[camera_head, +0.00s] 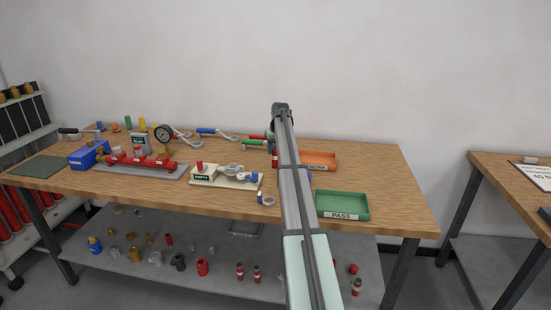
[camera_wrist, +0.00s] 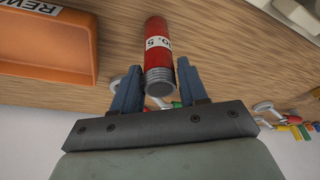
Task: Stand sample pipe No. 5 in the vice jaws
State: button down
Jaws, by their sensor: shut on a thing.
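Sample pipe No. 5 (camera_wrist: 158,52) is a red tube with a white number band and a grey threaded end. It sits between the two blue fingers of my gripper (camera_wrist: 158,86) in the wrist view, which are shut on it. The threaded end faces the camera; whether the other end touches the table cannot be told. In the head view my arm hides most of the gripper, and a small red piece (camera_head: 275,160) shows beside the arm. A blue block-like body (camera_head: 87,155) at the left of the bench may be the vice; its jaws cannot be made out.
An orange REWORK tray (camera_head: 321,168) and a green PASS tray (camera_head: 343,217) stand at the bench's right. A red manifold (camera_head: 138,159), a gauge (camera_head: 163,133) and a pale fixture (camera_head: 225,183) stand left of my arm. Several tools lie along the back. The right front corner is clear.

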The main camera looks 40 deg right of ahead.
jog(key=shift+r, duration=0.95)
jog(key=c, duration=1.2)
grip_release()
grip_shut()
jog(key=shift+r, duration=0.1)
jog(key=shift+r, duration=1.9)
